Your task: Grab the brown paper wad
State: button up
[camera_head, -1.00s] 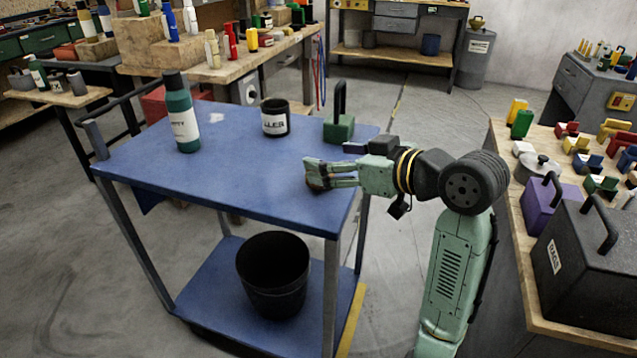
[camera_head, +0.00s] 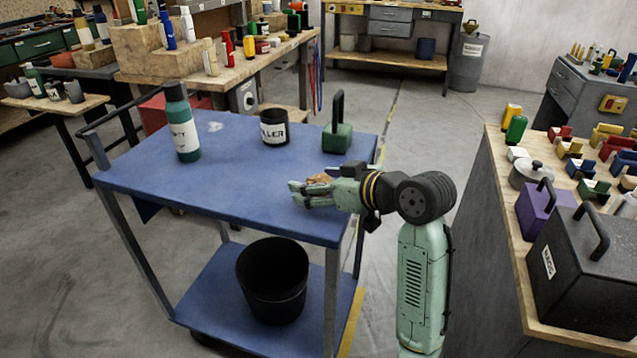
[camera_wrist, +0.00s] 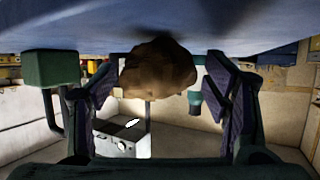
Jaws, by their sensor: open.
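The brown paper wad (camera_head: 320,178) lies near the right end of the blue cart top (camera_head: 240,180). In the head view it is partly hidden behind my gripper (camera_head: 305,193). In the wrist view, where the picture is upside down, the wad (camera_wrist: 158,68) is a rounded brown lump against the cart top. It sits between the two spread fingers of my gripper (camera_wrist: 160,100), with a gap visible on each side. My gripper is open, low over the cart top, and does not hold the wad.
A green block with a black handle (camera_head: 337,138), a black labelled cup (camera_head: 273,130) and a green bottle (camera_head: 181,125) stand further back on the cart. A black bucket (camera_head: 273,285) stands on the lower shelf. The cart's front left is clear.

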jog(key=shift+w+a+f, duration=0.2)
jog(key=shift+w+a, duration=0.05)
jog(key=c, duration=1.3)
